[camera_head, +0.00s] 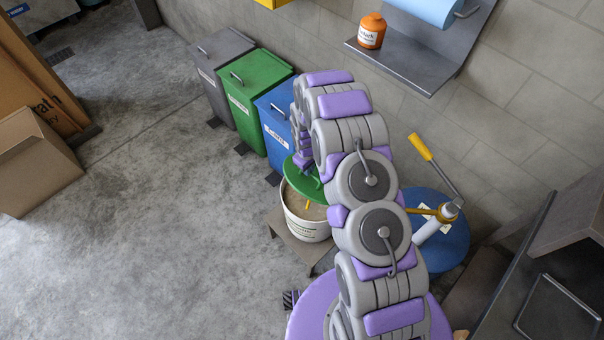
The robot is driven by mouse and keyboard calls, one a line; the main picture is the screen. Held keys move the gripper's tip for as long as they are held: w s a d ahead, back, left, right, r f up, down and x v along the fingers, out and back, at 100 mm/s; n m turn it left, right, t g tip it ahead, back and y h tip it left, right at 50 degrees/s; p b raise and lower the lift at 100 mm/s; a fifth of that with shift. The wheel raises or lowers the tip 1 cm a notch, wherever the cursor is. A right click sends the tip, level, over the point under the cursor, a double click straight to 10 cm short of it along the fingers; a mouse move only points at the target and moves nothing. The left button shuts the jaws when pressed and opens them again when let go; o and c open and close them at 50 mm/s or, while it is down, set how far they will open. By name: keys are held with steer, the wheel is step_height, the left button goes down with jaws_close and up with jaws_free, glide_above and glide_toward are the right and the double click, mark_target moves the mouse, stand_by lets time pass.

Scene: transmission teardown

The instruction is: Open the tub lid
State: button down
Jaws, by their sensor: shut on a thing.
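The white tub (304,228) stands on a low brown platform, its label facing front. Its round green lid (303,186) is off the rim at the front, so the tan inside of the tub shows. I cannot tell whether the lid's far edge touches the tub. A small yellow piece shows at the lid's front edge. My gripper (303,161) reaches down to the lid from above and is shut on it. My arm hides the fingertips in part and the right side of the lid and tub.
Grey, green and blue bins (262,108) stand along the wall behind the tub. A blue drum (447,245) with a yellow-handled pump is at right. A wall shelf (415,62) holds an orange jar (371,30). A dark bench is at lower right. The floor at left is clear up to cardboard boxes (35,160).

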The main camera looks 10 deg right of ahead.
steer(key=w+d+r, duration=0.3)
steer(key=w+d, duration=0.4)
steer(key=d, duration=0.2)
steer(key=w+d+r+y, duration=0.1)
steer(key=w+d+r, duration=0.2)
steer(key=w+d, duration=0.4)
steer(key=d, duration=0.3)
steer(key=shift+w+d+r+g+b, duration=0.15)
steer(key=shift+d+r+g+b, duration=0.15)
steer(key=shift+g+b, duration=0.1)
steer(key=shift+f, duration=0.1)
steer(key=c, duration=1.3)
jaws_free()
steer(key=shift+o, duration=0.7)
steer(key=shift+w+f, duration=0.25)
steer(key=shift+f, duration=0.05)
step_height(320, 180, up, 18)
steer(key=w+p, duration=0.1)
steer(key=p, duration=0.1)
steer(key=shift+d, duration=0.3)
